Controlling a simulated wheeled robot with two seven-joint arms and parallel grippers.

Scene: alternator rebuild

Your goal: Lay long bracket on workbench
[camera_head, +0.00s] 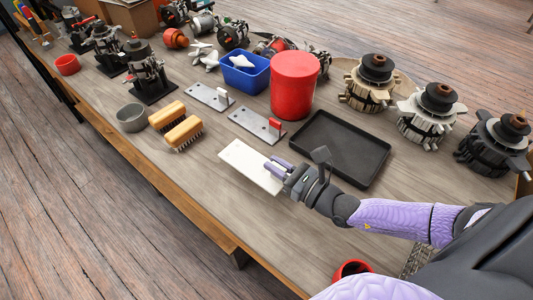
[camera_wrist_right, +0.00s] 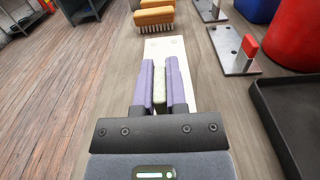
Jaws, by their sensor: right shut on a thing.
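The long bracket (camera_head: 250,166) is a flat pale metal plate near the front edge of the workbench (camera_head: 190,185). My right gripper (camera_head: 280,168) is over the near end of the plate. In the right wrist view the purple fingers (camera_wrist_right: 160,85) are shut on the bracket's pale upright grip, and the plate (camera_wrist_right: 165,48) stretches out ahead. The plate looks level, at or just above the wood; I cannot tell whether it touches. The fingers hide part of it. My left gripper is not in view.
A black tray (camera_head: 335,180) is just right of the bracket. Bare wood lies left.

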